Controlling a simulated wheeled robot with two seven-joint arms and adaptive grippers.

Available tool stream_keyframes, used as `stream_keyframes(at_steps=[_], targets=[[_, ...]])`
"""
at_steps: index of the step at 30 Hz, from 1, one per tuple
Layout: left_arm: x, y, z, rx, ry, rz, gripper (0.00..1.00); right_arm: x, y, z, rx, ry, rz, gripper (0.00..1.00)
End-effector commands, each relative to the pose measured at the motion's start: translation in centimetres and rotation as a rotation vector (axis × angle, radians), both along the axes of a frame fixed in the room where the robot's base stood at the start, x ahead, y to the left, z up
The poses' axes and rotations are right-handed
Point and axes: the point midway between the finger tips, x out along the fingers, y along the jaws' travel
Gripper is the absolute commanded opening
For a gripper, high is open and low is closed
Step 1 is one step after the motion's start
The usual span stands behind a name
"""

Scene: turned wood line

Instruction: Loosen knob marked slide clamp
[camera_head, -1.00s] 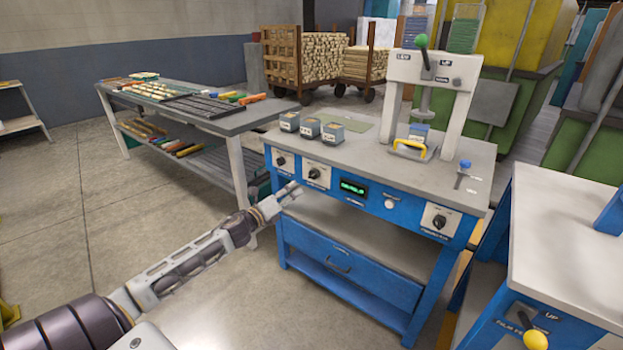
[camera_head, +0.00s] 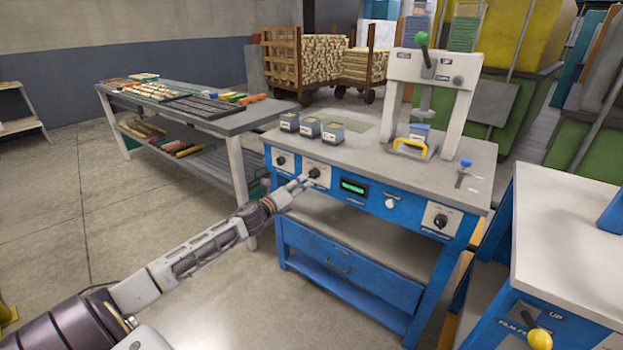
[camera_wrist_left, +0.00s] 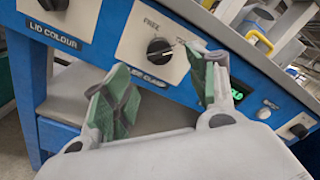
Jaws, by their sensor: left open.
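The black knob (camera_head: 314,172) is on a white plate on the bench's blue front panel. In the left wrist view the knob (camera_wrist_left: 159,48) has "FREE" printed at its upper left; the label below it is partly covered by my fingers, with an ending that looks like "CLAMP". My left gripper (camera_head: 305,182) is just in front of the plate. In the left wrist view the left gripper (camera_wrist_left: 157,62) is open and empty, with its green-padded fingers on either side of the knob's lower part in the picture. Contact cannot be told. My right gripper is not in view.
Another knob plate, marked "LID COLOUR" (camera_wrist_left: 52,30), is to the left. A green display (camera_head: 353,188), a white button (camera_head: 390,204) and a further knob (camera_head: 440,221) are to the right. A drawer (camera_head: 340,265) is below. Several small boxes (camera_head: 310,128) stand on the bench top.

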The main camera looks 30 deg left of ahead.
Motion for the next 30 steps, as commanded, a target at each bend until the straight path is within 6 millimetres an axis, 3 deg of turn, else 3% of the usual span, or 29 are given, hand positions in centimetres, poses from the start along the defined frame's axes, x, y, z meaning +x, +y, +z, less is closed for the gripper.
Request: stream_keyframes(at_steps=[30], targets=[[5.2,-0.4,0.0,0.001,-0.001,0.001,0.58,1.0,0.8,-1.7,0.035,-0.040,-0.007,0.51]])
